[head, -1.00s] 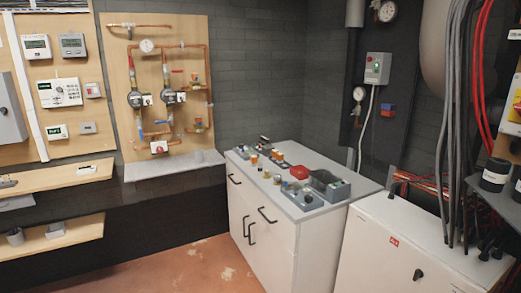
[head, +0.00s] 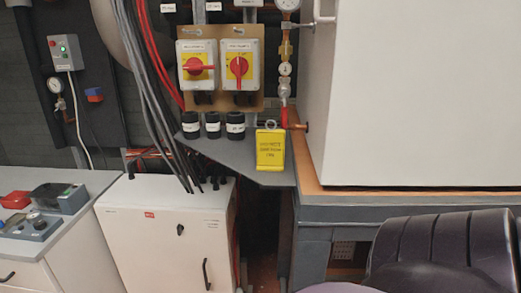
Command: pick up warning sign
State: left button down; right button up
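A yellow warning sign (head: 270,150) with dark printed text stands upright at the front edge of a grey shelf (head: 215,150), near the middle of the head view. A small hook or handle shows at its top. It is just left of the large white cabinet and below the red-handled pipe. Neither of my grippers is in view.
Two red-yellow rotary switches (head: 196,66) hang above several black cylinders (head: 212,125) on the shelf. A white box (head: 170,235) stands below left. Cables hang at left.

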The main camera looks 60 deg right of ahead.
aim_at(270, 142)
jog(key=z, duration=1.9)
jog(key=i+j+z, duration=0.25)
jog(key=j, duration=0.6)
jog(key=j+z, duration=0.3)
jog(key=j, duration=0.5)
